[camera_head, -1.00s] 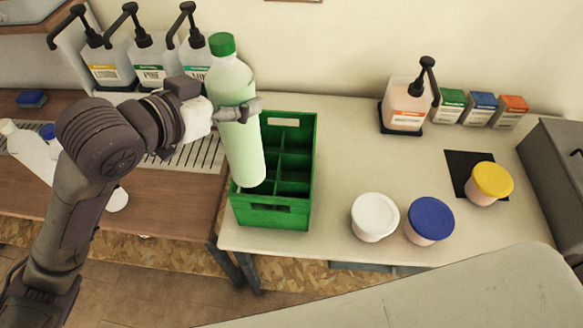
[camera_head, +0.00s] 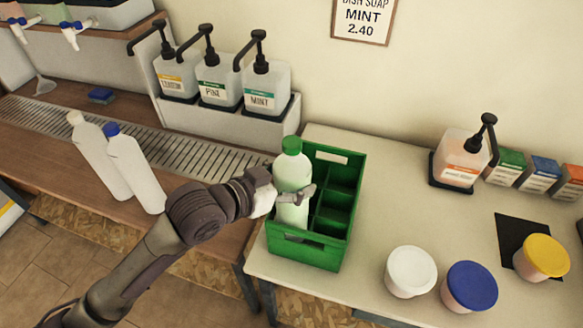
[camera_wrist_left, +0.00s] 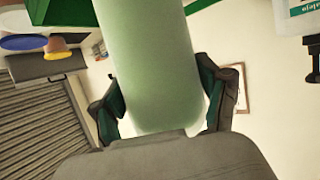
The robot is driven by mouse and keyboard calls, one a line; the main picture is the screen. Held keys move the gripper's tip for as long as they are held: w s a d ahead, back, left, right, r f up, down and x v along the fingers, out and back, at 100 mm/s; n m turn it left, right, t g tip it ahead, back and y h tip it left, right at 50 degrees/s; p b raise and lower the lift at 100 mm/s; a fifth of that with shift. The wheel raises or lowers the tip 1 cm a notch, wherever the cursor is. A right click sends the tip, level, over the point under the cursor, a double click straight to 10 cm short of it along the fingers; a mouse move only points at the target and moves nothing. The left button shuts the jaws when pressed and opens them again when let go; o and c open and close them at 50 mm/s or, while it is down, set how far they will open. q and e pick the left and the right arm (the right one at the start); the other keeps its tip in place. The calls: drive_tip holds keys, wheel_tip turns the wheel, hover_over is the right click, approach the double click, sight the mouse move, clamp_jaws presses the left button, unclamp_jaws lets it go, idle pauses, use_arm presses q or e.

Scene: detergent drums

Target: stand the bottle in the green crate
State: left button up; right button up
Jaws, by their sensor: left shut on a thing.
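The pale green bottle (camera_head: 292,173) with a green cap is upright at the left side of the green crate (camera_head: 318,254). Its lower end goes down behind the crate's near wall, into the near-left part; its base is hidden, so I cannot tell whether it touches the crate floor. My left gripper (camera_head: 288,196) is shut around the bottle's body. In the left wrist view the bottle (camera_wrist_left: 160,75) fills the space between the two fingers (camera_wrist_left: 165,105). The other crate compartments that show look empty. My right gripper is not in view.
White (camera_head: 410,272), blue-lidded (camera_head: 469,287) and yellow-lidded (camera_head: 541,257) tubs stand right of the crate. Three pump dispensers (camera_head: 219,92) stand behind it. Two white bottles (camera_head: 135,170) are on the left counter. The table between crate and tubs is clear.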

use_arm(q)
drive_tip(key=shift+f, duration=1.85)
drive_tip(key=o, duration=1.4)
drive_tip(key=shift+f, duration=0.35)
drive_tip(key=shift+c, duration=0.2)
drive_tip(key=o, duration=0.5)
drive_tip(key=shift+c, duration=0.2)
drive_tip(key=shift+r, duration=0.15)
drive_tip(key=b+v, duration=0.1)
drive_tip(key=v, duration=1.1)
drive_tip(key=shift+r, duration=0.15)
